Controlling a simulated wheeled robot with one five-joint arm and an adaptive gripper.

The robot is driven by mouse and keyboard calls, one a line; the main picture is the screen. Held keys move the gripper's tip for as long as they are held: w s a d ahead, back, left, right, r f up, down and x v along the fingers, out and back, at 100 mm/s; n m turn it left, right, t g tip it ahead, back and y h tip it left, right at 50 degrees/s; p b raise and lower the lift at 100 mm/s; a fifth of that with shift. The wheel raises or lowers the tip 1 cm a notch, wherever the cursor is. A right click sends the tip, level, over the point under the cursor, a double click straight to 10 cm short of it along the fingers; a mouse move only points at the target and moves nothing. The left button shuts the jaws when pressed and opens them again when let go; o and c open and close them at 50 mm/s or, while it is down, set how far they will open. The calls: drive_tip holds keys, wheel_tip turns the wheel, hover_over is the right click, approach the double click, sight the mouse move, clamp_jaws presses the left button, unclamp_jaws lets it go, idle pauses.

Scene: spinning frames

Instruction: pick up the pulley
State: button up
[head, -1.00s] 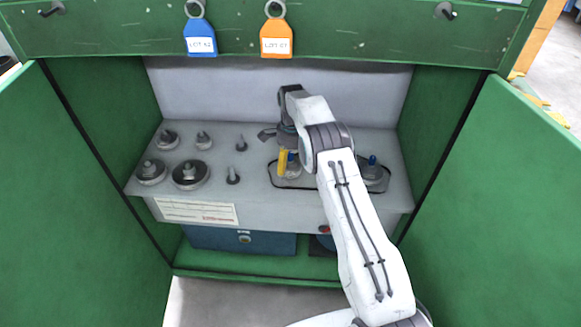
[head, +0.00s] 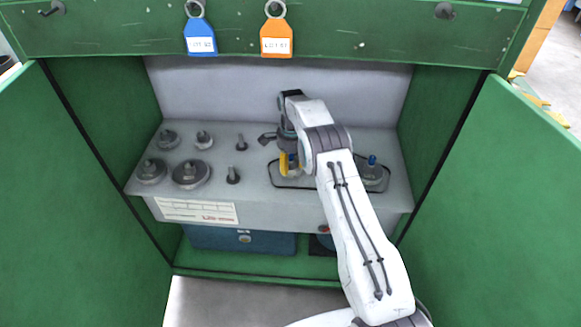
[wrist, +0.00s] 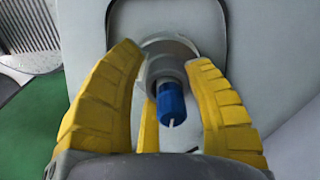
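My gripper (head: 290,165) with yellow fingers points down over the right half of the grey shelf, at the left end of a dark looped outline. In the wrist view my gripper (wrist: 165,60) is open, its fingers spread on both sides of a round grey metal part with a blue upright cap (wrist: 171,103). This grey part (wrist: 168,50) may be the pulley; I cannot tell for sure.
Several grey discs and pegs, such as a wide disc (head: 191,174), stand on the left of the shelf (head: 255,205). A blue-tipped part (head: 372,170) stands right of my arm. Green cabinet walls and open doors (head: 80,200) enclose the space. Blue (head: 200,37) and orange (head: 276,38) tags hang above.

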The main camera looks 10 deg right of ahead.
drive_tip(key=shift+s+f, duration=0.15)
drive_tip(key=shift+f, duration=0.05)
drive_tip(key=c, duration=0.7)
drive_tip(key=shift+c, duration=0.2)
wheel_tip(320, 180, up, 10)
drive_tip(key=shift+d+f, duration=0.1)
clamp_jaws()
drive_tip(key=shift+r, duration=0.3)
